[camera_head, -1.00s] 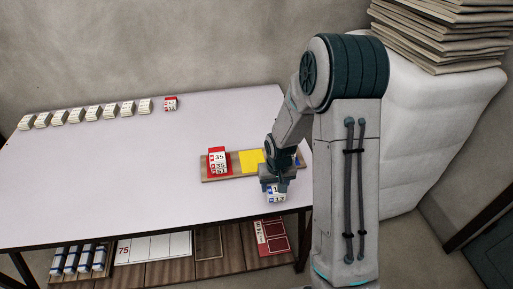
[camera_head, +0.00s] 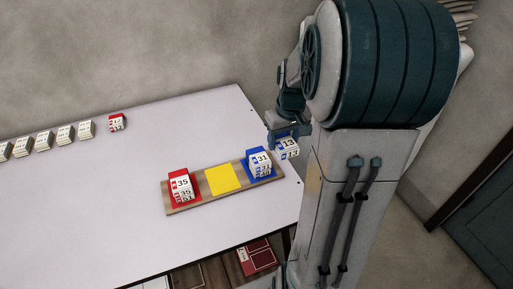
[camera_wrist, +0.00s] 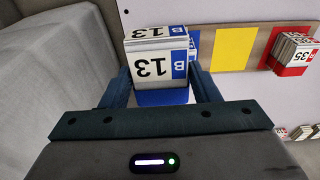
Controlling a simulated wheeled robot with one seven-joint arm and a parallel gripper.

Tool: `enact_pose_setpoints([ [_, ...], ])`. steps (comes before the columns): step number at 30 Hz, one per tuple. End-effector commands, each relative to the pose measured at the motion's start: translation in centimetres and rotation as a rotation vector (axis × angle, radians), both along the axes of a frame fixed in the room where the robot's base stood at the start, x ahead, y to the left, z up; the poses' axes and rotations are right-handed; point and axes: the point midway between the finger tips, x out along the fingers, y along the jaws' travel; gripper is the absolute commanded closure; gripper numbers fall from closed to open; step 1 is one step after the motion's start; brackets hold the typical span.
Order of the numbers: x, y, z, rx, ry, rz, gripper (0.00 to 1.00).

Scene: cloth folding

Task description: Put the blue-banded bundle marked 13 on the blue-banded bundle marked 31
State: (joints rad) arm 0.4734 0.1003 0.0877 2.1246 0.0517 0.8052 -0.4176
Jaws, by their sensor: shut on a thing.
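My gripper (camera_head: 283,138) is shut on the white, blue-banded bundle marked 13 (camera_head: 288,149). It holds the bundle up in the air, to the right of and a little higher in the picture than the blue-banded bundle marked 31 (camera_head: 260,158). Bundle 31 tops a small stack on the blue square at the right end of a wooden board (camera_head: 210,199). In the wrist view bundle 13 (camera_wrist: 155,62) sits between the fingers with its number facing the camera. Bundle 31 cannot be made out there, behind bundle 13.
A yellow square (camera_head: 223,179) in the board's middle is bare. A red-banded stack topped by 35 (camera_head: 181,184) stands at its left end. Several white bundles (camera_head: 66,134) and a red-banded one (camera_head: 117,122) line the table's back edge. The table's middle is clear.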

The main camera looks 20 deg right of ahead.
Motion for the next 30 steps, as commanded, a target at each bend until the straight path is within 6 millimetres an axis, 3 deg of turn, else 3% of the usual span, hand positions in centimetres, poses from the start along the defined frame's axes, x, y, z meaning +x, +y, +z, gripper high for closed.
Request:
enact_pose_setpoints([
  [6,4.4,2.0,-2.9,0.002,0.004,0.005,0.67],
  [13,7.8,3.5,-5.1,0.001,0.003,0.003,0.67],
  [19,8.7,3.8,-6.1,0.000,0.001,0.001,0.67],
  [25,8.6,3.8,-9.0,0.001,0.004,-0.001,0.67],
  [30,8.7,3.8,-9.7,-0.001,0.000,0.000,0.67],
])
